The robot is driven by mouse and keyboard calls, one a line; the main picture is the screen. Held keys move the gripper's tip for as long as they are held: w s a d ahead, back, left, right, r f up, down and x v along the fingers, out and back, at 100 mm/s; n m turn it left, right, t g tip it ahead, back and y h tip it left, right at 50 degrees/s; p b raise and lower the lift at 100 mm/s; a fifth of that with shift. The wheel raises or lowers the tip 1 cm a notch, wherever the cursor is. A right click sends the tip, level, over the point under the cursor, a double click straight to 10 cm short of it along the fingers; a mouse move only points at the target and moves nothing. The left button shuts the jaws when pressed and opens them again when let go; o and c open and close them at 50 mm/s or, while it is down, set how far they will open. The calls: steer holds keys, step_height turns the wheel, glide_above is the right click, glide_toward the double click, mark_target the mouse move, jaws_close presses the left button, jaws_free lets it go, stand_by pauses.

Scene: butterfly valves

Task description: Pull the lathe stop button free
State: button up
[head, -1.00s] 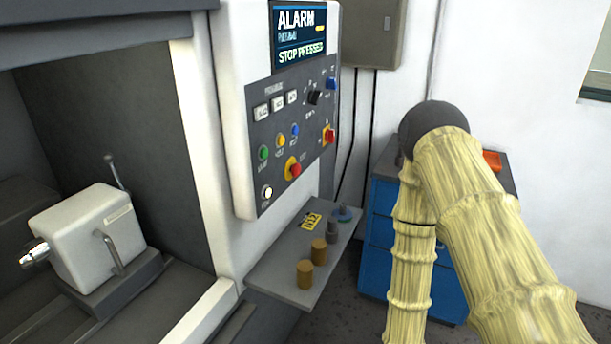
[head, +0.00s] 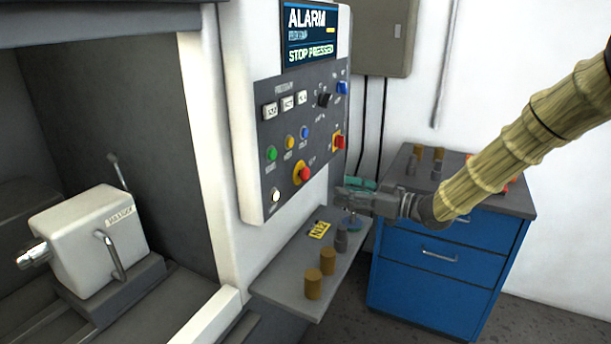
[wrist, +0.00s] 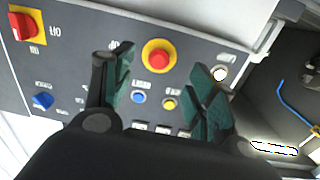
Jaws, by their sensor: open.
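The lathe stop button is a red mushroom head on a yellow collar (head: 303,174) low on the grey control panel. In the wrist view the red stop button (wrist: 158,60) shows between and beyond my green-padded fingers. My gripper (head: 352,190) is open and empty, in front of the panel and to the right of the button, apart from it. The screen (head: 310,35) above reads ALARM and STOP PRESSED. A second red-on-yellow control (head: 339,141), a switch, sits to the upper right and also shows in the wrist view (wrist: 24,25).
A grey shelf (head: 285,278) with brown cylinders (head: 313,284) juts out below the panel, under my gripper. A blue drawer cabinet (head: 432,275) stands to the right. Green, yellow and blue buttons sit near the stop button. The open lathe bay is at left.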

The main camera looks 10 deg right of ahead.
mark_target(308, 173)
steer(key=shift+n+y, duration=0.3)
steer(key=shift+n, duration=0.1)
steer(key=p+x, duration=0.1)
steer(key=x, duration=0.2)
steer(key=r+p+x, duration=0.1)
steer(key=x, duration=0.3)
steer(key=r+x, duration=0.1)
steer(key=x, duration=0.3)
steer(key=shift+w+a+p, duration=0.15)
steer(key=shift+p, duration=0.25)
jaws_close()
steer(key=shift+s+d+f, duration=0.1)
steer(key=shift+s+d, duration=0.2)
steer(key=shift+d, duration=0.05)
jaws_free()
steer(key=shift+d, duration=0.1)
